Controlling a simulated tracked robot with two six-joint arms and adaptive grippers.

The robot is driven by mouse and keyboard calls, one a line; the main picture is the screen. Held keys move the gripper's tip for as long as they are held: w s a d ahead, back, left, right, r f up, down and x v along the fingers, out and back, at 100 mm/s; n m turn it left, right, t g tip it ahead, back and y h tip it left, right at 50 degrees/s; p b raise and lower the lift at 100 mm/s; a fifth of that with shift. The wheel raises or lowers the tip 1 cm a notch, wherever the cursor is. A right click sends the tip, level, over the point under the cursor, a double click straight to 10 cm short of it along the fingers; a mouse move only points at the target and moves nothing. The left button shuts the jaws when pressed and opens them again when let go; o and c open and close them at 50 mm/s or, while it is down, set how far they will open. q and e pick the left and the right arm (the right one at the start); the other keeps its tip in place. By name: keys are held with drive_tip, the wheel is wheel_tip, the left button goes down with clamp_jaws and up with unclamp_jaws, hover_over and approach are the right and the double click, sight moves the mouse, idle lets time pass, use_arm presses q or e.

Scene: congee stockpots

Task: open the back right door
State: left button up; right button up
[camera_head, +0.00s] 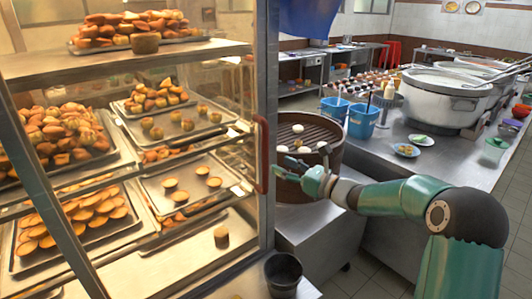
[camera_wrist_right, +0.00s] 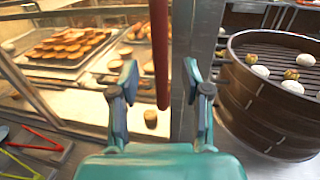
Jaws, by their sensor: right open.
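A glass-sided display cabinet (camera_head: 140,50) full of baked goods fills the left of the head view. A red upright door handle (camera_head: 261,155) is on its right end, by the metal corner post. The handle (camera_wrist_right: 160,50) also shows in the right wrist view, between the two fingers in the picture. My right gripper (camera_head: 306,168) is open and empty, to the right of the handle with a visible gap in the head view. Its spread fingers (camera_wrist_right: 160,80) point at the cabinet in the wrist view. I cannot tell whether the door is fully closed. My left gripper is out of view.
A round steamer (camera_head: 308,132) with buns stands just behind my right gripper, on a metal counter. Blue buckets (camera_head: 362,120), small plates (camera_head: 407,150) and large pots (camera_head: 445,95) stand farther right. A dark container (camera_head: 283,272) is low in front. Tiled floor shows below right.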

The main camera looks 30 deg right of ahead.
drive_tip(key=shift+p+x, duration=1.2)
drive_tip(key=shift+x, duration=2.55)
drive_tip(key=shift+c, duration=0.4)
clamp_jaws()
